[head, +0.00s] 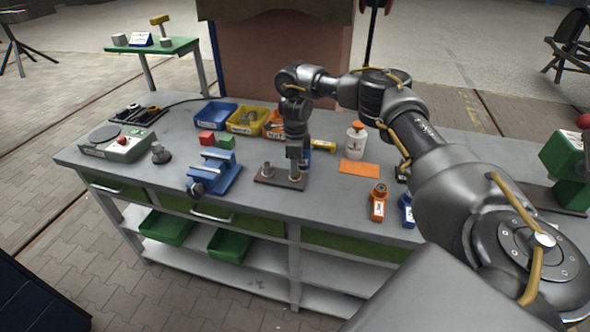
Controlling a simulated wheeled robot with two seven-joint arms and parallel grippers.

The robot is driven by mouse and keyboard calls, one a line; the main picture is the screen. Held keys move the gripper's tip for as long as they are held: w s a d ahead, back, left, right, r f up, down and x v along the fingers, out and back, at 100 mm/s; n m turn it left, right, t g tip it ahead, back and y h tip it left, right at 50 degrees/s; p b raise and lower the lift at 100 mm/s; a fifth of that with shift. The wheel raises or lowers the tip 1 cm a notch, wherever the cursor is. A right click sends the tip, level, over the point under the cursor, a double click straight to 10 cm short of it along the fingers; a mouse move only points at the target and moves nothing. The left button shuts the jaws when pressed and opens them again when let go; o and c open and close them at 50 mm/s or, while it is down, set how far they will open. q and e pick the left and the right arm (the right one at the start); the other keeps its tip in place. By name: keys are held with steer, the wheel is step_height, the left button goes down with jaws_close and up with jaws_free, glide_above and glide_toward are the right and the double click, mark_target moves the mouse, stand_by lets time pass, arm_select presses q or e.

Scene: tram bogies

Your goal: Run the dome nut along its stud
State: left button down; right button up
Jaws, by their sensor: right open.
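My right arm comes in from the right and reaches over the grey workbench. My right gripper (297,161) points straight down and is open. It is over the right part of a small brown base plate (280,183) on the bench. An upright stud (296,174) shows right below the fingers, partly hidden by them. A small round metal piece (267,168) sits on the left part of the plate. I cannot make out which piece is the dome nut, or whether the fingers touch anything. My left gripper is not in view.
A blue vise (224,178) stands left of the plate. Blue (215,115) and yellow (247,121) bins stand behind. The bench front around the plate is clear.

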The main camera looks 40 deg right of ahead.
steer(key=shift+f, duration=0.65)
steer(key=shift+a+f, duration=0.1)
steer(key=shift+f, duration=0.6)
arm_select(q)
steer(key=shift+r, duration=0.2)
arm_select(e)
steer(key=c, duration=1)
